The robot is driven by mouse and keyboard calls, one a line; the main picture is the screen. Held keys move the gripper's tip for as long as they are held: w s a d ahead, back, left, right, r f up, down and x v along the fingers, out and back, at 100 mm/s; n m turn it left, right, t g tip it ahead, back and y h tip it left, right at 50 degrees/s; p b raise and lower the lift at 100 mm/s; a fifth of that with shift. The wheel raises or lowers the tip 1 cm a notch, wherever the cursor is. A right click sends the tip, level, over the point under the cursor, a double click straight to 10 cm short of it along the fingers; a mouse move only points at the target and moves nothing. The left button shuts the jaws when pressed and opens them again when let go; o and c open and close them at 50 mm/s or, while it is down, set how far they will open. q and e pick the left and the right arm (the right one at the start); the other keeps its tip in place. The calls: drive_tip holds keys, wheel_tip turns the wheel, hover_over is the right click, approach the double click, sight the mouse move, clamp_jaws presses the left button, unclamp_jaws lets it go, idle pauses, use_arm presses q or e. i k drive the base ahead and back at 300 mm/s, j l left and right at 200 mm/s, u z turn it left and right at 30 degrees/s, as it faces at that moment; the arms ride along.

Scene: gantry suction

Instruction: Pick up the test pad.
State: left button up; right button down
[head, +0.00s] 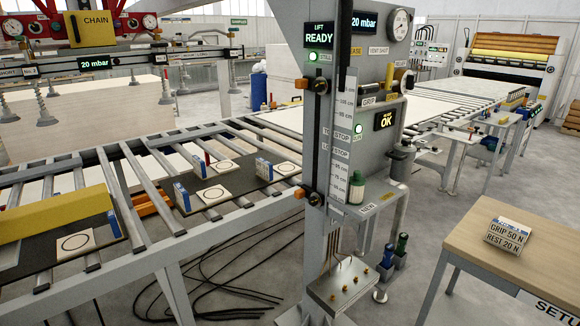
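A small tilted block printed "GRIP 50 N / REST 20 N" (508,233) sits on the wooden-topped table (470,242) at the lower right. It looks like the test pad, but no label on it says so. Nothing touches it apart from the table top. Neither my left nor my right gripper is in this view, so their distance from the block cannot be seen.
A grey control column (355,130) with gauges and signs stands left of the table. Left of it runs a roller conveyor (190,225) with several pale squares marked with circles. Dark cables (230,275) lie on the floor beneath. The table top around the block is clear.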

sight(266, 169)
drive_tip(key=i+j+z, duration=0.3)
drive_tip(key=i, duration=0.15)
drive_tip(key=i+j+z, duration=0.35)
drive_tip(key=i+l, duration=0.05)
